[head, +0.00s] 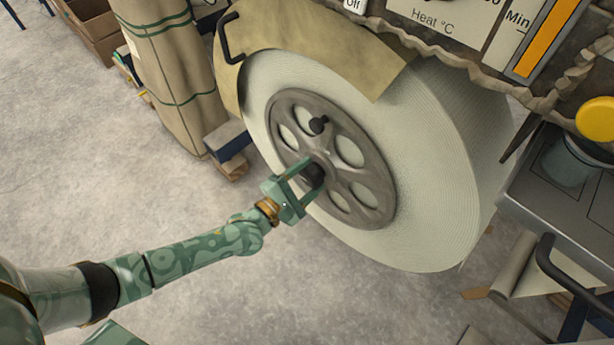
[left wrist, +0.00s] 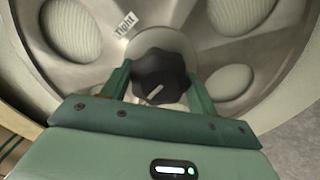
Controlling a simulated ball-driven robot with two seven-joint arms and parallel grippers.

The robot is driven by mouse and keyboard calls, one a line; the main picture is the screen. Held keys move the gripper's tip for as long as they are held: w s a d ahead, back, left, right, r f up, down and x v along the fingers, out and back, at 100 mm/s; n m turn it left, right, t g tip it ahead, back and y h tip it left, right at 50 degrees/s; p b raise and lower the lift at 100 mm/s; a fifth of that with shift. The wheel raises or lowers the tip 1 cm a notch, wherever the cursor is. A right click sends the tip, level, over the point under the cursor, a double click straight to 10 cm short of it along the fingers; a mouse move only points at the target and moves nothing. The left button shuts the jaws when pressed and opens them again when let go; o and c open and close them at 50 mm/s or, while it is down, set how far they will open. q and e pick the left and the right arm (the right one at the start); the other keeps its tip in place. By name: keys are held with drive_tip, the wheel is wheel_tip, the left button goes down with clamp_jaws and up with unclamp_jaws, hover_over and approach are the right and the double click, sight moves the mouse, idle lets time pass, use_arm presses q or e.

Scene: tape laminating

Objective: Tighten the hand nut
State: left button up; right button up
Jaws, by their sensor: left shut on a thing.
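The hand nut is a black lobed knob with a pale line on its face. It sits at the hub of the grey spoked disc (head: 350,205) on the large white tape roll (head: 430,160). In the left wrist view the hand nut (left wrist: 160,77) lies between the two green fingers, with a "tight" label (left wrist: 125,25) on the disc above it. My left gripper (head: 314,174) is shut on the hand nut, which its fingers partly hide in the head view (head: 315,172). My right gripper is not in view.
A black crank knob (head: 318,125) sticks out from the disc above the hub. The machine panel (head: 470,30) is at the top right, and a grey bench with a yellow button (head: 597,119) is at the right. A wrapped roll (head: 170,70) stands at the left.

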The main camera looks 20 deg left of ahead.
use_arm(q)
drive_tip(key=m, duration=0.2)
drive_tip(key=shift+m+p, duration=0.3)
drive_tip(key=shift+m, duration=1)
drive_tip(key=m+p, duration=0.1)
drive_tip(key=m, duration=0.2)
drive_tip(key=shift+s+m, duration=0.1)
drive_tip(key=shift+m, duration=0.7)
drive_tip(key=m+p, duration=0.1)
drive_tip(key=m, duration=0.2)
drive_tip(key=shift+f+m, duration=0.1)
drive_tip(key=shift+m, duration=0.2)
drive_tip(key=m, duration=0.2)
drive_tip(key=shift+m, duration=0.3)
drive_tip(key=m, duration=0.4)
drive_tip(key=shift+f+p, duration=0.1)
drive_tip(key=shift+p, duration=0.25)
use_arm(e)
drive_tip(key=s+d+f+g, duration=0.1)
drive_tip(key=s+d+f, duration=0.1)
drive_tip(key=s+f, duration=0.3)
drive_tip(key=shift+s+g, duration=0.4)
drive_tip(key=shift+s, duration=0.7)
use_arm(q)
drive_tip(key=shift+m, duration=0.3)
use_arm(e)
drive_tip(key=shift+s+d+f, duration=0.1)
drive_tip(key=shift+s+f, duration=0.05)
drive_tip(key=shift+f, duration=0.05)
